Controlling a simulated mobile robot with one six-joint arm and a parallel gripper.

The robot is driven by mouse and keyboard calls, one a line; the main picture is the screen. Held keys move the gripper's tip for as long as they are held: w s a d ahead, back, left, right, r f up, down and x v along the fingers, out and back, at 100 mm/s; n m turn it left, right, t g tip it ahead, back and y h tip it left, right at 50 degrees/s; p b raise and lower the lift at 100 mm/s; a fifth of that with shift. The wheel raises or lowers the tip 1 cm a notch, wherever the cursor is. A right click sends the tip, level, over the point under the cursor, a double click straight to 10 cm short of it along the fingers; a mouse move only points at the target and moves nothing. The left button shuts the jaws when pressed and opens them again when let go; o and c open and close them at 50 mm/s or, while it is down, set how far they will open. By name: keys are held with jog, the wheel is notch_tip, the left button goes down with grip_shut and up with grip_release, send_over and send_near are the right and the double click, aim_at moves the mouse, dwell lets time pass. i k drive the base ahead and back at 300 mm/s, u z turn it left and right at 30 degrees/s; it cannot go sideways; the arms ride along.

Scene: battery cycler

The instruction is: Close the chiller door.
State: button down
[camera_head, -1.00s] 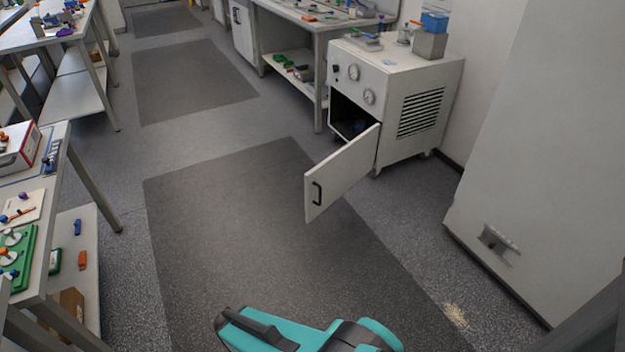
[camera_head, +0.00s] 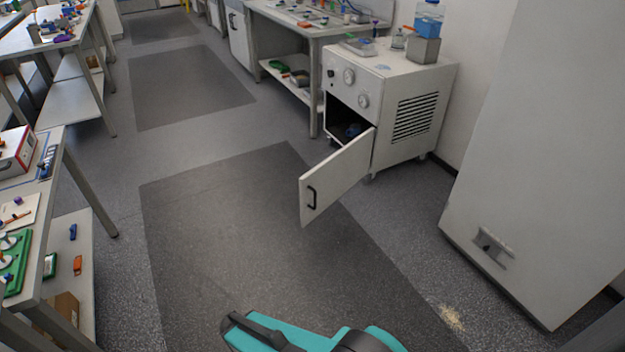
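The chiller (camera_head: 409,114) is a white cabinet with two gauges on its front and a vent grille on its right side, at the upper right of the head view. Its door (camera_head: 338,178) stands wide open, swung out over the floor mat. The door has a black handle (camera_head: 311,197) near its free edge. The dark opening shows a small bluish thing (camera_head: 353,130) inside, too small to name. My teal and black arm shows at the bottom edge, apart from the door. My gripper cannot be made out.
Dark mats (camera_head: 240,260) cover the clear aisle floor in front of the door. A bench (camera_head: 50,255) with parts stands at the left. A tall white cabinet (camera_head: 540,170) stands at the right. A workbench (camera_head: 315,95) adjoins the chiller. Crumbs (camera_head: 451,317) lie on the floor.

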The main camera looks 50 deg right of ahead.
aim_at(323, 185)
jog(key=z, duration=0.05)
jog(key=i, duration=0.9)
jog(key=u, duration=0.05)
